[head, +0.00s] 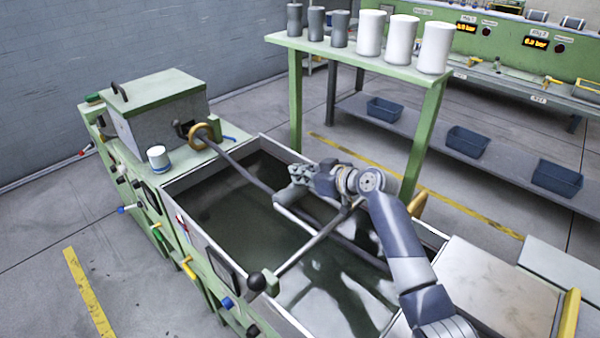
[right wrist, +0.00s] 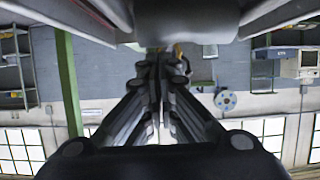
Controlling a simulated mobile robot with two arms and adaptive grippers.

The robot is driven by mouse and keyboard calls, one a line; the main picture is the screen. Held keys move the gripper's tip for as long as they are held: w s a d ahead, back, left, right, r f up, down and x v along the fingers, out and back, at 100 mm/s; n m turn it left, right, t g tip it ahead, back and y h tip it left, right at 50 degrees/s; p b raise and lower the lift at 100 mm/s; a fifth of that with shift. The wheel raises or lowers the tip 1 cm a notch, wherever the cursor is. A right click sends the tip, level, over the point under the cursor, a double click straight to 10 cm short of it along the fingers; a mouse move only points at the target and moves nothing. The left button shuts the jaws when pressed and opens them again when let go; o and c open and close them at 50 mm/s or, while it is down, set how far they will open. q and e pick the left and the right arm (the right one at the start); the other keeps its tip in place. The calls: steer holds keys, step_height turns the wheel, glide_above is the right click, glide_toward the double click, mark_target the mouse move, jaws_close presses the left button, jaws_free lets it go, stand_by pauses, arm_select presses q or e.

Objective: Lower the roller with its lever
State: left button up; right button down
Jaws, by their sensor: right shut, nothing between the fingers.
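The roller cannot be told clearly from the bar and the grey strand (head: 240,167) that runs along the tank. My right gripper (head: 285,194) is over the tank, beyond the bar and well apart from the knob, fingers pointing left. It is shut and empty; its closed fingers also show in the right wrist view (right wrist: 160,100). My right forearm hides the tank's far right part. My left gripper is out of view.
A green-topped box (head: 155,105) and a white cup (head: 158,157) stand at the tank's left end. A tall green table (head: 345,50) with grey and white cylinders stands behind. Several handles stick out of the front panel. Open floor lies at left.

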mark_target(297, 197)
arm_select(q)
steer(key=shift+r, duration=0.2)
arm_select(e)
steer(key=shift+f, duration=0.1)
steer(key=shift+w+a+f+g+h+p, duration=0.1)
steer(key=shift+a+f+g+h+p, duration=0.05)
steer(key=shift+f+g+h+p, duration=0.3)
steer(key=shift+w+a+f+g+h+p, duration=0.15)
steer(key=shift+f+g+h+p, duration=0.1)
steer(key=shift+f, duration=0.35)
steer(key=shift+w+a+f+g+h+p, duration=0.1)
steer(key=shift+f+g+h+p, duration=0.25)
steer(key=shift+f, duration=0.15)
steer(key=shift+g+h, duration=0.95)
step_height(297, 197, down, 6)
steer(key=shift+r, duration=0.2)
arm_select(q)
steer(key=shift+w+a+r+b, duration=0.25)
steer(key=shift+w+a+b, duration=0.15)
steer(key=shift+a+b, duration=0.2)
arm_select(e)
steer(key=shift+s+d+f+g+h, duration=0.1)
steer(key=shift+f+g+h, duration=0.15)
steer(key=shift+f, duration=0.3)
steer(key=shift+s+d+f+g+h, duration=0.1)
steer(key=shift+f+g+h, duration=0.15)
steer(key=shift+f, duration=0.3)
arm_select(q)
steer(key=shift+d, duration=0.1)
